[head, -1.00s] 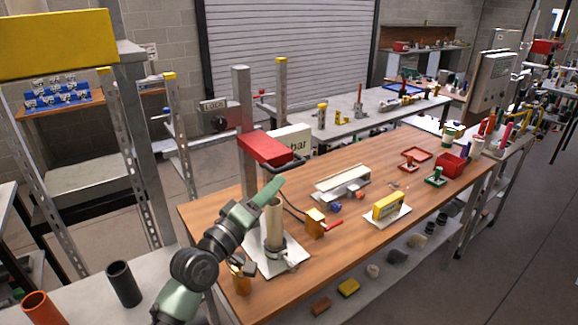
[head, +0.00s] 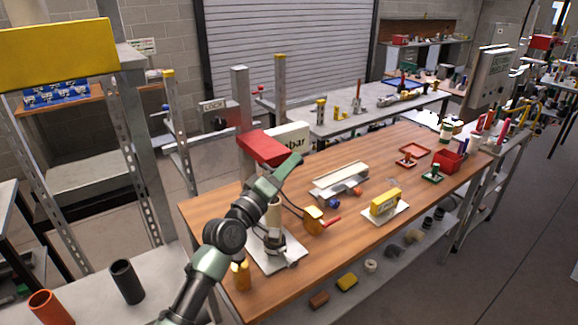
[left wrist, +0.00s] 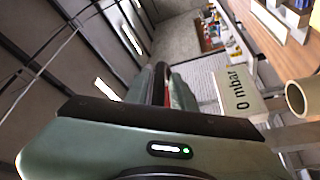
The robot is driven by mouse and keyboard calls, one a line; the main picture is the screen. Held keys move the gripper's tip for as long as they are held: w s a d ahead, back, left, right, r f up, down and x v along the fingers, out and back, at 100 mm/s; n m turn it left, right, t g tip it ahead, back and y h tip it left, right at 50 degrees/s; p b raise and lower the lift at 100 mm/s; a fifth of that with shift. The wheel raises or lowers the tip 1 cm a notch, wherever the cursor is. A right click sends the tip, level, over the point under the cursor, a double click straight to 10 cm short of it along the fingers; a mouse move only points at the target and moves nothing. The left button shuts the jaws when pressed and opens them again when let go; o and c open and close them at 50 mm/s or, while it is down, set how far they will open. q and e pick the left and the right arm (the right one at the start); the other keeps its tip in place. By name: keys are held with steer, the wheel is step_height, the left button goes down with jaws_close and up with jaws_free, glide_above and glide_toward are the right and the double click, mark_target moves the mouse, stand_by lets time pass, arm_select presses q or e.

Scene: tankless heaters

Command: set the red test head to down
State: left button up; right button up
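The red test head (head: 264,147) is a block near the top of a grey upright column (head: 241,110) at the left end of the wooden table. It is raised above a beige cylinder (head: 273,213) standing on a white plate (head: 262,262). My left gripper (head: 296,160) is at the right front end of the red head, where its dark handle was visible; the handle is now covered. In the left wrist view a narrow red strip (left wrist: 174,96) shows between the close-set fingers (left wrist: 165,88). Whether they grip the handle is unclear. My right gripper is out of view.
A white box reading "0 mbar" (left wrist: 238,92) stands behind the head. A brass-coloured block with a red lever (head: 314,221), a white fixture (head: 341,178) and a yellow device (head: 385,202) sit to the right on the table (head: 345,235).

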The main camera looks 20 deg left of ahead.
arm_select(q)
jaws_close()
stand_by(1.2)
step_height(320, 180, down, 13)
steer(key=b, duration=1.1)
steer(key=shift+o, duration=2.1)
jaws_free()
steer(key=shift+r, duration=0.1)
